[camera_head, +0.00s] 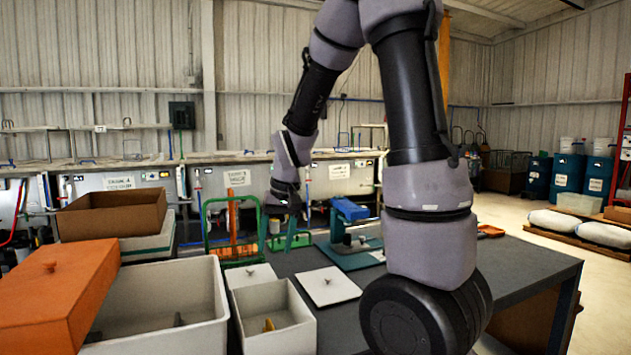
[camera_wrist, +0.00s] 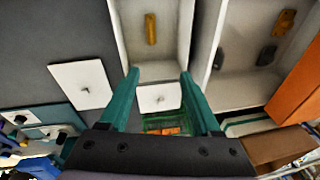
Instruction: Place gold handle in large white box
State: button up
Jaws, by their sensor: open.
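The gold handle (camera_head: 268,325) lies inside a small open white box (camera_head: 290,308) on the table. It also shows in the wrist view (camera_wrist: 151,28), upright along the box floor, beyond my fingertips. The large white box (camera_head: 213,312) stands just left of the small box in the head view and to the right in the wrist view (camera_wrist: 240,92). It holds a few small grey items and a brownish one. My gripper (camera_wrist: 159,80) is open and empty. In the head view my gripper (camera_head: 288,238) hangs above the table, behind the small box.
An orange lid (camera_head: 50,290) sits at the large box's left side. Two white lids with knobs, one (camera_head: 328,286) right of the small box and one (camera_head: 252,275) behind it, lie flat. A green rack (camera_head: 232,230) and blue-topped device (camera_head: 349,210) stand behind. The table's right side is clear.

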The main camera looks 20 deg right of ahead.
jog(key=s+d+r+m+t, duration=0.1)
jog(key=s+d+r+t, duration=0.1)
jog(key=s+r, duration=0.5)
jog(key=s+d+r+m+t, duration=0.1)
jog(key=s+d+r+t, duration=0.1)
jog(key=s+r, duration=0.6)
notch_tip(320, 180, up, 3)
jog(key=shift+s+d+r+m+t, duration=0.1)
jog(key=shift+s+d+m+t, duration=0.1)
jog(key=shift+m+t, duration=0.3)
